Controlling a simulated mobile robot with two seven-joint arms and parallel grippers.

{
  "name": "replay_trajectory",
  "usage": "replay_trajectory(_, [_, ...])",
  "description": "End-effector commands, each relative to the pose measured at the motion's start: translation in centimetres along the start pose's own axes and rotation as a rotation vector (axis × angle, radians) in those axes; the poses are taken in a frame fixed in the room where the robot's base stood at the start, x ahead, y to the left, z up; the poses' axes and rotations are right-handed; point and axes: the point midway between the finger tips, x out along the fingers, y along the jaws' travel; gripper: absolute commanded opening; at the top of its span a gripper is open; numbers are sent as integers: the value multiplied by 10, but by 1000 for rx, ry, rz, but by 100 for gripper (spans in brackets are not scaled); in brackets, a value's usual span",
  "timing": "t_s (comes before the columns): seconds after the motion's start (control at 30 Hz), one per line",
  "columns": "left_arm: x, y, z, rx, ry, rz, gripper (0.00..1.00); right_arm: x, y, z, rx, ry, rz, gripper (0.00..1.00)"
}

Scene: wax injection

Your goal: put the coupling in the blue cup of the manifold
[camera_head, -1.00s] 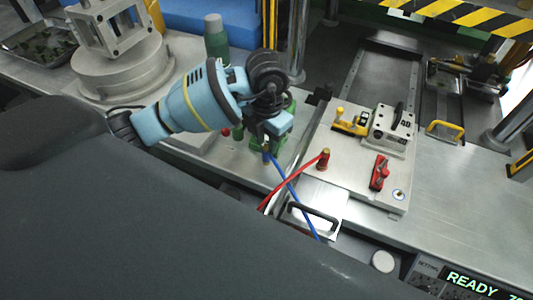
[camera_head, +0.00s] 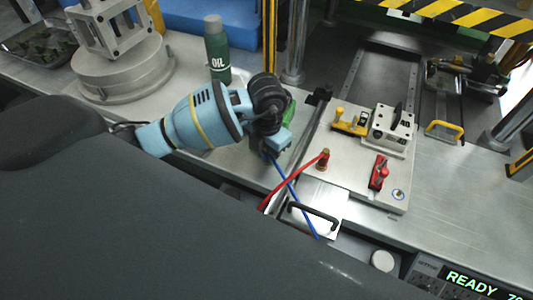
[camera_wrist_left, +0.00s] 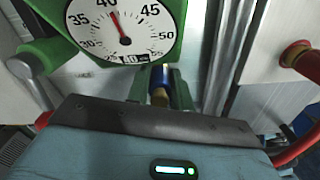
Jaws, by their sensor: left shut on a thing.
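My left gripper (camera_head: 270,146) is low over the bench, in front of the green manifold (camera_head: 291,108), and mostly hides it. It is shut on the coupling, a small brass piece (camera_wrist_left: 160,97) in the left wrist view. A blue hose (camera_head: 293,197) runs from beneath the gripper towards the front. A blue cup (camera_wrist_left: 161,75) shows directly beyond the brass piece, below the manifold's dial gauge (camera_wrist_left: 125,25). I cannot tell whether the coupling is inside the cup or just short of it. My right gripper is not in view.
A red hose (camera_head: 290,183) ends at a red and brass fitting (camera_head: 324,160) on the metal plate at right. A green oil bottle (camera_head: 217,55) stands behind my left arm. A handled metal lid (camera_head: 312,217) lies in front.

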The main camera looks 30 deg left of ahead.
Motion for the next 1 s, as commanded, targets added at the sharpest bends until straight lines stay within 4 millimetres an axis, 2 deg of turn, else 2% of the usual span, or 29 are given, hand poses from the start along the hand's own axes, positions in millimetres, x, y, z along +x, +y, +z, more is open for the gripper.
replay_trajectory(0.17, [-3, 0, 0, 0, -2, 0, 0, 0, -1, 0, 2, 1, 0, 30])
replay_trajectory(0.27, [-12, 0, 1, 0, -4, 0, 0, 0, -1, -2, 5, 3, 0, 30])
replay_trajectory(0.7, [-87, 0, 1, 1, -4, 1, 0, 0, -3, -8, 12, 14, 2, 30])
replay_trajectory(0.83, [-98, 0, 0, 0, -1, 0, 0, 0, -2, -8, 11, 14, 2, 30])
replay_trajectory(1.0, [-101, 0, 0, 0, 0, 0, 0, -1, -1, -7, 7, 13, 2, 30])
